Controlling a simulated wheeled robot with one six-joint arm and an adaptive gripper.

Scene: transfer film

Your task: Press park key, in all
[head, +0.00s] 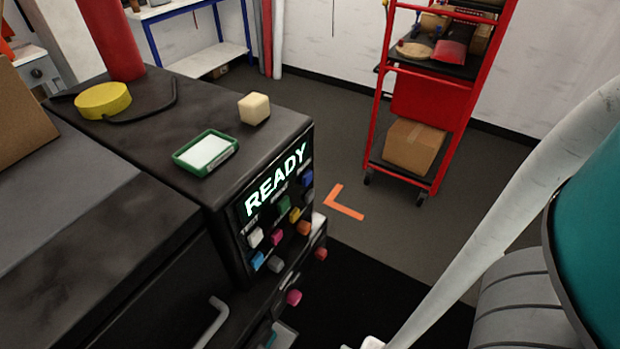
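A dark machine has a control panel on its front face with a lit green display (276,183) reading READY. Below it sit several small coloured keys: a white key (255,237), a green key (284,204), a blue key (307,179), a yellow key (295,214), a pink key (277,237), an orange key (303,228), a light blue key (257,260) and a grey key (275,264). Small labels stand above the top keys, but I cannot tell which key is marked park. My arm crosses the right side; my gripper is out of view.
On the machine top (165,135) lie a green-rimmed tray (205,152), a cream block (254,108) and a yellow disc (103,100). Red and pink knobs, such as the red knob (320,253), stick out lower down.

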